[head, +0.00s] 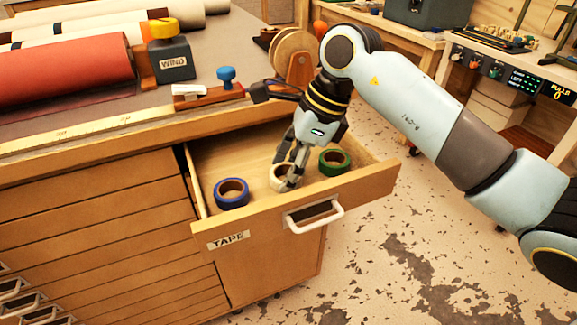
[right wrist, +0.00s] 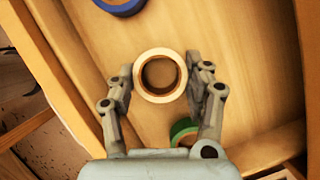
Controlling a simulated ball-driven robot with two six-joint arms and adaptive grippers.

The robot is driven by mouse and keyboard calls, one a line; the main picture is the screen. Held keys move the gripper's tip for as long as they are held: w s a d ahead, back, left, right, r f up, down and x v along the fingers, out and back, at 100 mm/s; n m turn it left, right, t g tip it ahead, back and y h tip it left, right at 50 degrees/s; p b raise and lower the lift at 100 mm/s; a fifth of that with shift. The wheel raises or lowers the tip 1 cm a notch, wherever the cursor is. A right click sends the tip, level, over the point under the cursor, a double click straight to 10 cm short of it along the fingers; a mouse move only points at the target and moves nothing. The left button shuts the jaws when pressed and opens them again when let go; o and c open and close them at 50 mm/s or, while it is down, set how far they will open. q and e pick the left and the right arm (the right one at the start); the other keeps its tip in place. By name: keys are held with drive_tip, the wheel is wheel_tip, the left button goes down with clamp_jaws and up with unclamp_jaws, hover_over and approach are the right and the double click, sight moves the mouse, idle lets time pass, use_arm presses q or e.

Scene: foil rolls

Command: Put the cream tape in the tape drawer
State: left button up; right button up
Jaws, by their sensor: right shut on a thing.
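The tape drawer (head: 225,240), a wooden drawer labelled TAPE, is pulled open. The cream tape (head: 275,183) is a pale ring inside its walls, between a blue tape and a green tape. My right gripper (head: 287,175) reaches down into the drawer and is shut on the cream tape. In the right wrist view, the fingers (right wrist: 160,74) stand on either side of the cream ring (right wrist: 160,98). I cannot tell whether the ring touches the drawer floor. My left gripper is not in view.
In the drawer, the blue tape (head: 231,202) lies left and the green tape (head: 335,169) lies right, close to my gripper. The drawer's white handle (head: 315,220) is in front. The bench above holds a red roll (head: 65,72) and the WIND block (head: 173,62).

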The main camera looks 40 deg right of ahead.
drive_tip(key=shift+f, duration=0.1)
drive_tip(key=o, duration=1.1)
drive_tip(key=shift+r, duration=0.25)
drive_tip(key=p+v, duration=0.1)
drive_tip(key=v, duration=1)
drive_tip(key=shift+s+d+r, duration=0.1)
drive_tip(key=shift+d+r, duration=0.05)
drive_tip(key=shift+r, duration=0.2)
drive_tip(key=shift+s, duration=0.1)
